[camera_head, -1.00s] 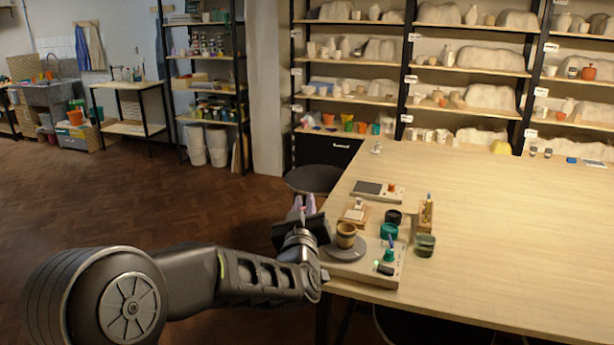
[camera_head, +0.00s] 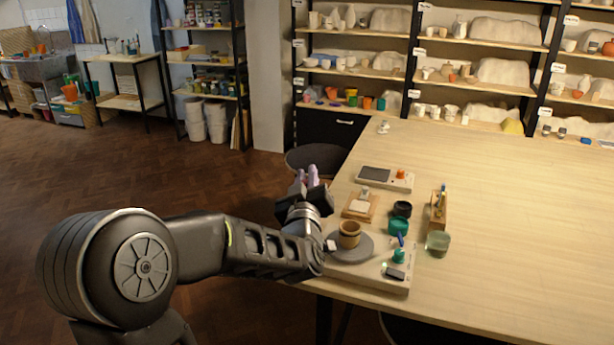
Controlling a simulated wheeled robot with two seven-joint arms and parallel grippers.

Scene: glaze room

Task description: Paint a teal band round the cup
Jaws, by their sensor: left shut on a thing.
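The tan cup (camera_head: 349,234) stands upright on the grey round turntable (camera_head: 366,247) of a pale wheel unit near the table's left edge. My left gripper (camera_head: 306,178) is beyond and left of the cup, apart from it, with pinkish-purple fingertips pointing up. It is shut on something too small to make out. A teal pot (camera_head: 398,227) stands right of the cup, with a dark pot (camera_head: 402,209) behind it. A smaller teal-green pot (camera_head: 398,257) with a blue stick-like thing is on the wheel unit's right. No teal band shows on the cup's visible side. My right gripper is out of view.
A wooden holder (camera_head: 438,212) with upright tools and a glass jar (camera_head: 438,242) stand to the right. A small board (camera_head: 360,206) and a grey-topped device (camera_head: 385,179) lie behind. A dark stool (camera_head: 322,159) is left of the table. The table's right side is clear.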

